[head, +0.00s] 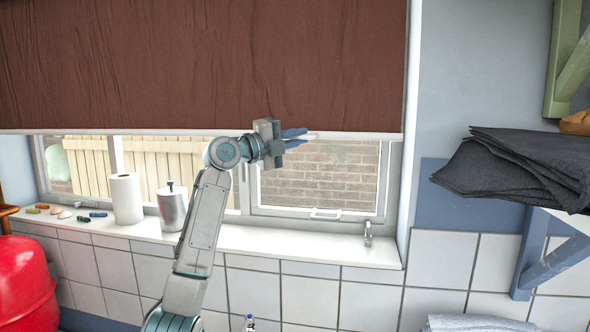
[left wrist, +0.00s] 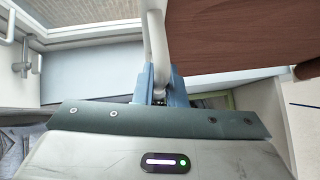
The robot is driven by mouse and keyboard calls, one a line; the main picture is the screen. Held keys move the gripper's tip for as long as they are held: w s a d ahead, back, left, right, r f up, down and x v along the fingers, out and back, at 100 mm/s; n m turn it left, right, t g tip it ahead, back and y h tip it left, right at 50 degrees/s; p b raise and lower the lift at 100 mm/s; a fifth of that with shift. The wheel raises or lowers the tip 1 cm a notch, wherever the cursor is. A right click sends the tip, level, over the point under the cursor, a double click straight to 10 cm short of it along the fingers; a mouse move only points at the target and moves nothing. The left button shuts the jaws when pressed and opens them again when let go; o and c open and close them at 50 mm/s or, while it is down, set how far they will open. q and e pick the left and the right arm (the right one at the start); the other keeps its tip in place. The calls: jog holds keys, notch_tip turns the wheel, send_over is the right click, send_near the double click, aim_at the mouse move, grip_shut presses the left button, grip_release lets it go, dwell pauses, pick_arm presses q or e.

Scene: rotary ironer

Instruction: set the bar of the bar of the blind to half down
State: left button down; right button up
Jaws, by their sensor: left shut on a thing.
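The brown blind (head: 200,65) hangs over the upper part of the window. Its pale bar (head: 362,135) runs level along the blind's lower edge, and the bar also shows in the left wrist view (left wrist: 235,78). My left gripper (head: 300,138) is at the bar, right of its middle. Its blue fingers are shut on a white curved handle (left wrist: 156,45) that seems to belong to the bar. The exact join of handle and bar is hidden. My right gripper is not in view.
The white windowsill (head: 290,242) below holds a paper roll (head: 126,198), a metal canister (head: 172,206) and several small items. A window handle (head: 326,214) sits below the bar. Dark folded cloth (head: 515,165) lies on a shelf at the right. A red object (head: 25,282) stands lower left.

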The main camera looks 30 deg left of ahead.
pick_arm(q)
notch_tip(320, 180, up, 8)
jog(key=shift+f+p, duration=0.1)
jog(key=shift+p, duration=1.1)
jog(key=shift+r, duration=0.65)
jog(key=c, duration=1.5)
grip_release()
jog(key=shift+f, duration=0.1)
